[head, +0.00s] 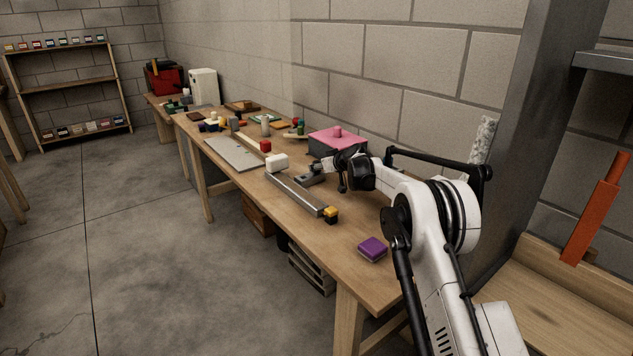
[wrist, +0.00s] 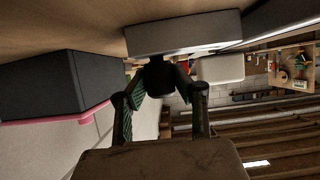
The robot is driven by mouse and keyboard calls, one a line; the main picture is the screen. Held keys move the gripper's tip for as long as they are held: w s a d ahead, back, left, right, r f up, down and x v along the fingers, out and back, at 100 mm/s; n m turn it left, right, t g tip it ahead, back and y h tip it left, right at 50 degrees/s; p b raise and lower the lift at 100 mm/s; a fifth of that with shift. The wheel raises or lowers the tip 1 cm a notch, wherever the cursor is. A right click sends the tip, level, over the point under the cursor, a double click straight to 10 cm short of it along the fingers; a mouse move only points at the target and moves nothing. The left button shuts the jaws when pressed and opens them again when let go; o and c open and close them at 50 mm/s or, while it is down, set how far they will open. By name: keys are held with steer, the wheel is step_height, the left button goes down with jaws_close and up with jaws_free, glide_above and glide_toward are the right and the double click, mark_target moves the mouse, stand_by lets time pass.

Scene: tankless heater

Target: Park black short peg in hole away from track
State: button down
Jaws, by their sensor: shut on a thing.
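My gripper (wrist: 160,92) is shut on a small black peg (wrist: 158,72), mostly hidden between the fingers. In the wrist view the peg's far end meets the edge of a grey block (wrist: 183,33); I cannot tell whether it sits in a hole or is just in front. In the head view the grey block (head: 309,181) lies on the bench below my gripper (head: 326,172), and the peg is too small to make out. The long grey track (head: 296,194) runs along the bench's front side, left of the block, with a yellow-and-black end piece (head: 331,213).
A dark box with a pink lid (head: 338,136) stands close behind my gripper; its dark side fills the left of the wrist view (wrist: 55,85). A white block (head: 277,162) and a red block (head: 265,146) stand by the track's far end. A purple block (head: 372,248) lies nearer.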

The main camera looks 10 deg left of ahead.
steer(key=shift+f, duration=0.3)
stand_by(0.4)
steer(key=c, duration=1.4)
jaws_free()
steer(key=shift+o, duration=0.2)
steer(key=v, duration=1.2)
